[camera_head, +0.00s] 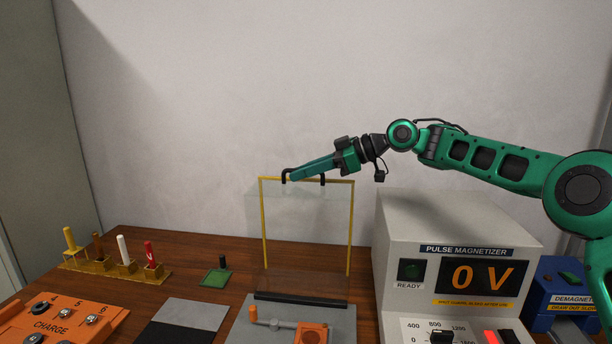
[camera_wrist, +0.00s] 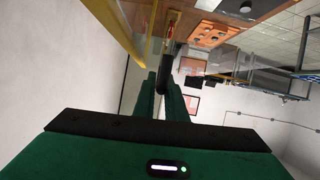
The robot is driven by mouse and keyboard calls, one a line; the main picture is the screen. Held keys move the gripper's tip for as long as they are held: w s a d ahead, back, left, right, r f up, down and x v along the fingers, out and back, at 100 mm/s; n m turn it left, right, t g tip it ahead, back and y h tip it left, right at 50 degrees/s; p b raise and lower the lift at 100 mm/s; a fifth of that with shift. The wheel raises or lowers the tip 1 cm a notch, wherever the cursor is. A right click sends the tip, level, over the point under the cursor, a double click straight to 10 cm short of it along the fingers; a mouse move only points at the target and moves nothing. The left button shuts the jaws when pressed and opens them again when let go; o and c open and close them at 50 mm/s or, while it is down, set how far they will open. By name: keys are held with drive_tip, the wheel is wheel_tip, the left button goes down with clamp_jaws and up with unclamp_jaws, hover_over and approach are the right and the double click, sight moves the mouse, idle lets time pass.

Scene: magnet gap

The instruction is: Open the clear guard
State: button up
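The clear guard (camera_head: 307,225) is a see-through panel with a yellow frame. It stands upright above a grey base plate (camera_head: 340,320), with a dark bar along its lower edge. A black handle (camera_head: 323,179) sits on its top edge. My gripper (camera_head: 291,176) reaches in from the right at that top edge, with its fingertips at the handle. In the wrist view the fingers (camera_wrist: 163,88) are close together around the black handle bar (camera_wrist: 168,62). The yellow frame (camera_wrist: 117,35) passes just left of them. The fingers partly hide the handle.
The pulse magnetizer (camera_head: 455,225), reading 0 V, stands right of the guard under my arm. A blue demagnetizer (camera_head: 560,290) is farther right. An orange charge panel (camera_head: 60,322), a brass rack (camera_head: 110,264) and a green pad (camera_head: 217,277) lie left. Wall space above is free.

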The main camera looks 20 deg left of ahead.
drive_tip(key=shift+o, duration=0.2)
drive_tip(key=shift+d, duration=0.1)
wheel_tip(320, 180, up, 4)
hover_over(344, 187)
drive_tip(key=shift+w+r, duration=0.1)
idle(0.4)
